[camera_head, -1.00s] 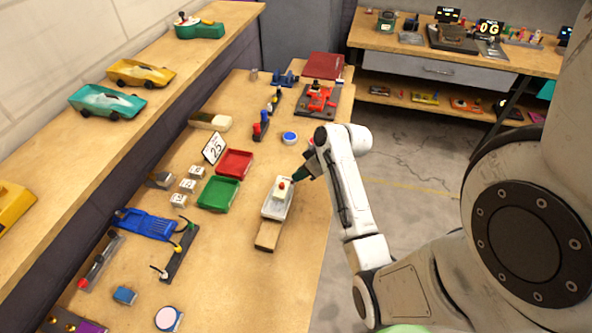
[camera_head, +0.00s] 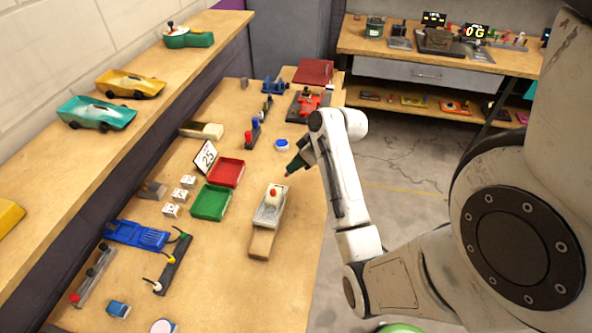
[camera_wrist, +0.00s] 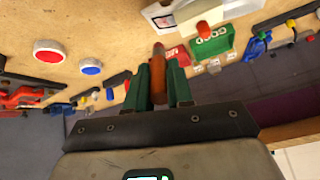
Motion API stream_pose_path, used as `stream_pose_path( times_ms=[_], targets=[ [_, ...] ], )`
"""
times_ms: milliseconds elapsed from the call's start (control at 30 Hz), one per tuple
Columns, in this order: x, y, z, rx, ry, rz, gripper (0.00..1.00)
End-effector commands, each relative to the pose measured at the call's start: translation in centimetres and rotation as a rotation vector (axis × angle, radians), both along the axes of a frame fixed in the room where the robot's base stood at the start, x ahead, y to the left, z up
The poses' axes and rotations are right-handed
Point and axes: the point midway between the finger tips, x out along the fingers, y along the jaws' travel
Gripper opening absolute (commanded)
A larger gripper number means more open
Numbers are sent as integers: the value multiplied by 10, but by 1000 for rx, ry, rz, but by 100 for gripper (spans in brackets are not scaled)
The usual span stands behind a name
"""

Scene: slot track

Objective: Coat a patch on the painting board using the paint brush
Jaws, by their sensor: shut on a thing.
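My gripper (camera_head: 296,164) hangs above the right side of the workbench. In the wrist view its green fingers (camera_wrist: 158,88) are shut on an orange-brown stick with a darker tip, seemingly the paint brush (camera_wrist: 157,72). Its small pinkish tip shows below the fingers in the head view, apart from the things around it. Below and slightly left of it lies a pale tray-like piece (camera_head: 263,222) with a red-topped white block (camera_head: 273,200) and a bare wooden slab (camera_head: 262,243) at its front. I cannot tell surely whether this is the painting board.
A red tray (camera_head: 226,172) and a green tray (camera_head: 211,203) lie left of the pale piece. A blue button (camera_head: 282,144) sits behind; a red button (camera_wrist: 48,50) shows in the wrist view. The bench between gripper and blue button is bare.

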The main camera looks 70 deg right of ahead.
Motion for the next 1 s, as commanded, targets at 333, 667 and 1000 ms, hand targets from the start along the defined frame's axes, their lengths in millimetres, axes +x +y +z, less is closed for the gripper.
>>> stream_pose_path(
  times_ms=[333, 667, 1000],
  targets=[
    [0, -2, 6, -1, -1, 1, 0],
    [1, -6, 19, -3, -2, 0, 0],
    [1, -10, 35, 0, 0, 0, 0]
  ],
)
